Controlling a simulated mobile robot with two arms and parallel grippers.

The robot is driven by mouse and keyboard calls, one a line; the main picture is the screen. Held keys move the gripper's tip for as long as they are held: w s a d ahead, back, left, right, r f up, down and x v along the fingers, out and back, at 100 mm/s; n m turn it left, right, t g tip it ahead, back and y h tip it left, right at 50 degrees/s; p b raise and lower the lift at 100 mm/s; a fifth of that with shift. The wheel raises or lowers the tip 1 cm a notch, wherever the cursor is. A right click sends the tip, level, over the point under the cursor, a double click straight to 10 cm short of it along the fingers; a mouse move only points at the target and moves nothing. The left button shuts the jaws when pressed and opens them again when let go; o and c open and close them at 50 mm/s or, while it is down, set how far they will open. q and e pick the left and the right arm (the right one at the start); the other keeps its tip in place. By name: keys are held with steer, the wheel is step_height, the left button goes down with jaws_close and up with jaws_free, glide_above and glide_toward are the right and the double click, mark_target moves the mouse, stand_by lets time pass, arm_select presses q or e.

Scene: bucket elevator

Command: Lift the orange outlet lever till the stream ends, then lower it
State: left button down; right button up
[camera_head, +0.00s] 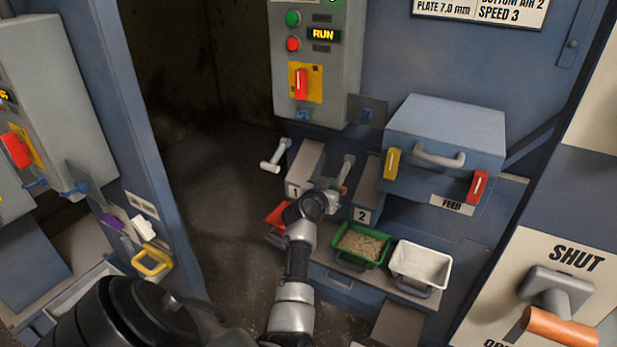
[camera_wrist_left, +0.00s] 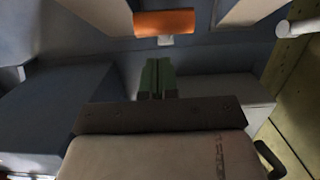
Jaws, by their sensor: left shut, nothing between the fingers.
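An orange handle (camera_wrist_left: 164,22) shows in the left wrist view, just beyond my fingertips and apart from them in that picture. In the head view a grey lever arm (camera_head: 346,168) rises beside outlet 2; its lower end is hidden by my left gripper. My left gripper (camera_head: 330,186) is at that lever, shut and empty. Its closed fingers also show in the left wrist view (camera_wrist_left: 158,78). A green tray (camera_head: 342,258) holding tan grain stands below outlet 2. I cannot make out a falling stream. My right gripper is not in view.
A white tray (camera_head: 420,265) stands right of the green one, and a red tray (camera_head: 279,214) is partly behind my arm. A pale-handled lever (camera_head: 272,166) is left of outlet 1. A large orange-handled lever (camera_head: 560,328) sits on the SHUT plate at lower right.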

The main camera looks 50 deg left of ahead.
arm_select(q)
steer(key=r+b+v, duration=0.1)
steer(key=v, duration=1)
steer(key=w+d+f+g+h, duration=0.1)
steer(key=d+f+g, duration=0.15)
steer(key=f, duration=0.65)
steer(key=d+f+g+h, duration=0.1)
steer(key=d+f, duration=0.3)
steer(key=f, duration=0.5)
steer(key=s+d+f+m+g+h, duration=0.1)
steer(key=s+d+f+g, duration=0.2)
steer(key=f, duration=0.5)
steer(key=s+d+f+m+h, duration=0.1)
steer(key=s+d+f, duration=0.35)
steer(key=f, duration=0.45)
steer(key=s+d+f+m+g, duration=0.2)
steer(key=s+d+f+g, duration=0.3)
steer(key=s+f, duration=0.75)
steer(key=s+d+f+m+g, duration=0.1)
steer(key=s+d+f, duration=0.1)
steer(key=s, duration=1)
steer(key=s+d+f+g, duration=0.1)
steer(key=s+f, duration=0.4)
steer(key=s, duration=0.7)
steer(key=shift+d+f+m+g+h, duration=0.15)
steer(key=shift+d+m+g+h, duration=0.15)
steer(key=shift+d+m+g, duration=0.15)
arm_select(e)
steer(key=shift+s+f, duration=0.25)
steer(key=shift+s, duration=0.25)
